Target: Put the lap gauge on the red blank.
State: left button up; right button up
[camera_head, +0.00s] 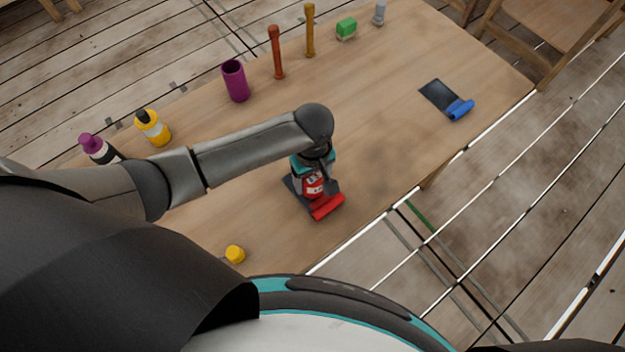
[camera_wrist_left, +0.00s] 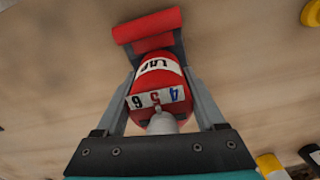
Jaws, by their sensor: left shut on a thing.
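The lap gauge (camera_head: 312,187) is a red rounded body with a white label and a grey stem. In the left wrist view the lap gauge (camera_wrist_left: 160,80) shows "LAP" and a strip with digits. My left gripper (camera_head: 319,186) is shut on it, a finger on each side; the fingers also show in the wrist view (camera_wrist_left: 158,62). The red blank (camera_head: 328,207) shows a red roll at the near end of a dark flat piece, mostly hidden by the gauge and gripper. The gauge is over or on it; I cannot tell if they touch. My right gripper is not in view.
A dark sheet with a blue roll (camera_head: 460,109) lies at the right. A purple cup (camera_head: 235,80), orange post (camera_head: 276,52), yellow post (camera_head: 310,30) and green block (camera_head: 346,28) stand along the back. Bottles stand at left. A yellow cap (camera_head: 235,254) lies near the front. Table centre-right is clear.

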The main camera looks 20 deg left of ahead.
pick_arm(q)
jog(key=shift+f, duration=0.5)
jog(key=o, duration=1)
jog(key=shift+f, duration=0.2)
jog(key=o, duration=0.5)
jog(key=shift+r, duration=0.1)
notch_tip(320, 180, up, 12)
jog(key=p, duration=0.3)
jog(key=shift+r, duration=0.1)
